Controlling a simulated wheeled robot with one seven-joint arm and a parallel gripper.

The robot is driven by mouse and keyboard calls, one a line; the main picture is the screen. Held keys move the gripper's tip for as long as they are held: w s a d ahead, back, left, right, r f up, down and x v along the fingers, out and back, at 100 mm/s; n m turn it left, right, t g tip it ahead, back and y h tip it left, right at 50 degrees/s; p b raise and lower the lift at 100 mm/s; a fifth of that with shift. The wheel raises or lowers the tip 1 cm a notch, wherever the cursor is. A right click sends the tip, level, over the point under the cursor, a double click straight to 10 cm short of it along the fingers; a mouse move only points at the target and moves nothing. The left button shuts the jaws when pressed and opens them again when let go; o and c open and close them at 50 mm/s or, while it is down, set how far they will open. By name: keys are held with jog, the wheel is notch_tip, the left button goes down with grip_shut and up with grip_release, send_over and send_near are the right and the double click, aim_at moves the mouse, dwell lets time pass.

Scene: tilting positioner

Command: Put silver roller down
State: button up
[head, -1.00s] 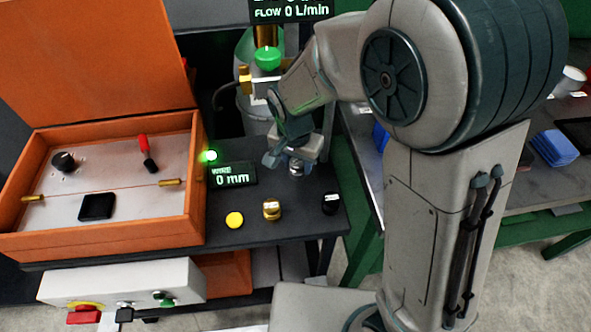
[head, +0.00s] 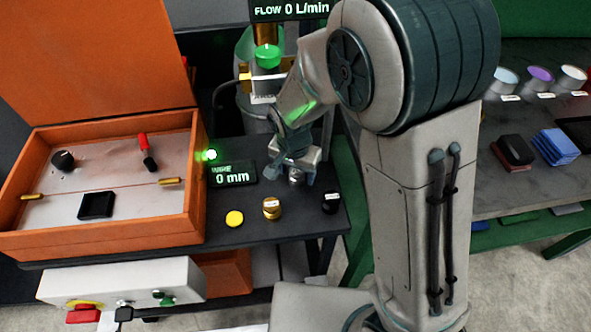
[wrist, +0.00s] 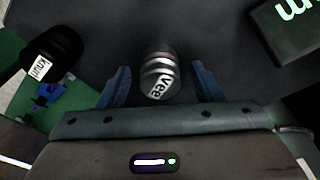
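The silver roller (head: 296,178), labelled "Vee" in the wrist view (wrist: 158,78), stands on the dark bench top (head: 300,236). My gripper (head: 293,168) is around it from behind. In the wrist view, the two blue fingers of my gripper (wrist: 160,72) are spread, one on each side of the roller, with a visible gap on both sides. In the head view, the fingers and wrist partly cover the roller.
The wire display (head: 232,174) reads 0 mm. An orange case (head: 195,215) stands at left. A green-lidded device (head: 266,58) is behind.

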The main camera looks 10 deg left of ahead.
aim_at(295, 173)
jog(key=shift+r, duration=0.1)
jog(key=shift+s+a+r+p, duration=0.1)
jog(key=shift+s+r+p, duration=0.1)
jog(key=shift+r, duration=1.7)
jog(key=shift+s+a+r+p, duration=0.1)
jog(key=shift+s+r+p, duration=0.1)
jog(key=shift+r, duration=1.7)
